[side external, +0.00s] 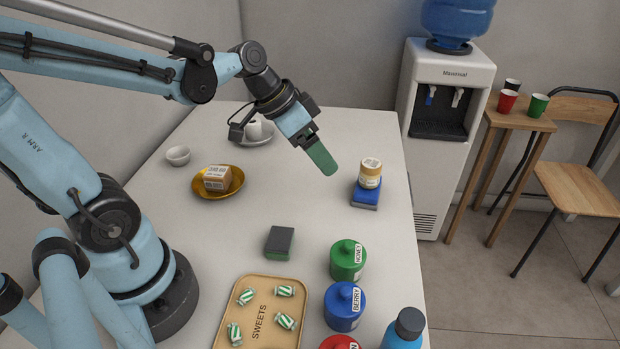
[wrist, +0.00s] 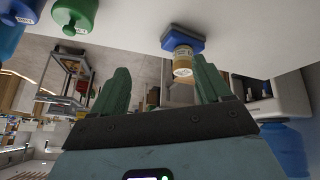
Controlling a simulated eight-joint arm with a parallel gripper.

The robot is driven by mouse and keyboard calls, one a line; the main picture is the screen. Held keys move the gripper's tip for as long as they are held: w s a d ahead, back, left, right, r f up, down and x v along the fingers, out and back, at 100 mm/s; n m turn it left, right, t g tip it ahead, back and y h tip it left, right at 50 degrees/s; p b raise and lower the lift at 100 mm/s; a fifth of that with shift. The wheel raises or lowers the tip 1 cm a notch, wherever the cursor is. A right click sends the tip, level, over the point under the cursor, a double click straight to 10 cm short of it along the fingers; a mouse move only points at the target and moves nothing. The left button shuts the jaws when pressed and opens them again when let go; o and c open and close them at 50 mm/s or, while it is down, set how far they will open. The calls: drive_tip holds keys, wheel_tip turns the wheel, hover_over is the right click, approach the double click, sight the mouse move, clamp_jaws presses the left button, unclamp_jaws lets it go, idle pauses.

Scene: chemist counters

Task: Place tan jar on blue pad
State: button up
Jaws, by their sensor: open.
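The tan jar (side external: 370,173) has a pale label and stands upright on the blue pad (side external: 365,196) near the right side of the counter. In the wrist view the jar (wrist: 183,66) and the blue pad (wrist: 182,38) appear upside down, with the jar touching the pad. My gripper (side external: 328,172) has green fingers and hangs in the air to the left of the jar, apart from it. In the wrist view the fingers of my gripper (wrist: 163,80) are spread, with nothing held between them.
A green jar (side external: 347,260) and a blue jar (side external: 344,306) stand in front of the pad, with a red jar and a blue bottle (side external: 403,330) nearer. A dark sponge (side external: 280,242), a sweets tray (side external: 260,312) and a gold bowl (side external: 234,184) lie left. A water cooler (side external: 440,130) stands beyond the right edge.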

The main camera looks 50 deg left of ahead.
drive_tip(key=shift+s+a+r+n+t+y, duration=0.15)
drive_tip(key=shift+s+n+t+y, duration=0.3)
drive_tip(key=shift+s+n+y, duration=0.6)
drive_tip(key=shift+s+a+r+n+t+y, duration=0.15)
drive_tip(key=shift+s+n+t+y, duration=0.35)
drive_tip(key=shift+s, duration=1)
